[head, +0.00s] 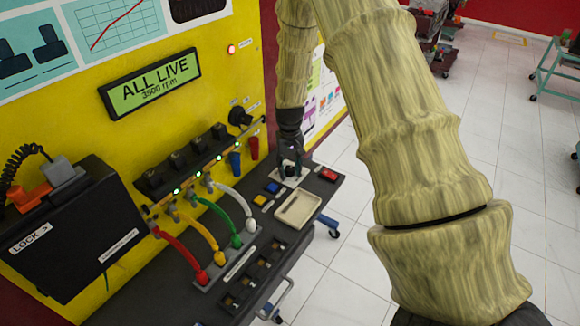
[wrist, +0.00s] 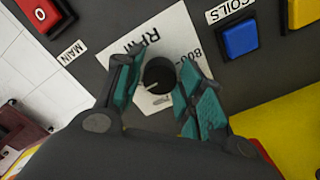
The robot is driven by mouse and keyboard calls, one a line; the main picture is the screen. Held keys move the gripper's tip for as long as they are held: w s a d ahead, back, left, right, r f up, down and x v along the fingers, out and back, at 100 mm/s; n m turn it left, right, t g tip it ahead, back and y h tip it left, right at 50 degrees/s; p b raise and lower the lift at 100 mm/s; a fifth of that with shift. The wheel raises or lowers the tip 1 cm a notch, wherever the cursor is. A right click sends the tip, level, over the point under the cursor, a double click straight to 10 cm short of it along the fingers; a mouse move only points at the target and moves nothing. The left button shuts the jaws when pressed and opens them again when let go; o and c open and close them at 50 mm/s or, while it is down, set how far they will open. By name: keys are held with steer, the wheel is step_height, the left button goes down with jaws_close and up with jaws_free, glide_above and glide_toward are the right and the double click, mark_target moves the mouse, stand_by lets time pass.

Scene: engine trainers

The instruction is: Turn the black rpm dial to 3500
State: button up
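The black rpm dial (wrist: 158,75) sits on a white plate marked "RPM" (wrist: 150,38), with a pale pointer line facing lower left in the wrist view. My gripper (wrist: 160,80) points down at it, one teal-padded finger on each side. The fingers stand apart with what look like narrow gaps to the dial; contact is hard to judge. In the head view my gripper (head: 291,165) is over the plate at the far end of the black console, and hides most of the dial. The green display (head: 151,85) reads "ALL LIVE" and "3500 rpm".
A red "0" button (head: 327,174) marked MAIN, a blue COILS button (head: 272,187) and a yellow button (head: 260,200) flank the dial. A beige tray (head: 298,209) lies in front. Coloured cables (head: 207,235) plug in at left. A yellow panel (head: 225,60) rises behind.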

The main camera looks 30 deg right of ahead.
mark_target(289, 168)
steer(key=shift+o, duration=0.6)
steer(key=shift+w, duration=0.1)
steer(key=shift+r, duration=0.15)
step_height(289, 168, up, 12)
stand_by(0.5)
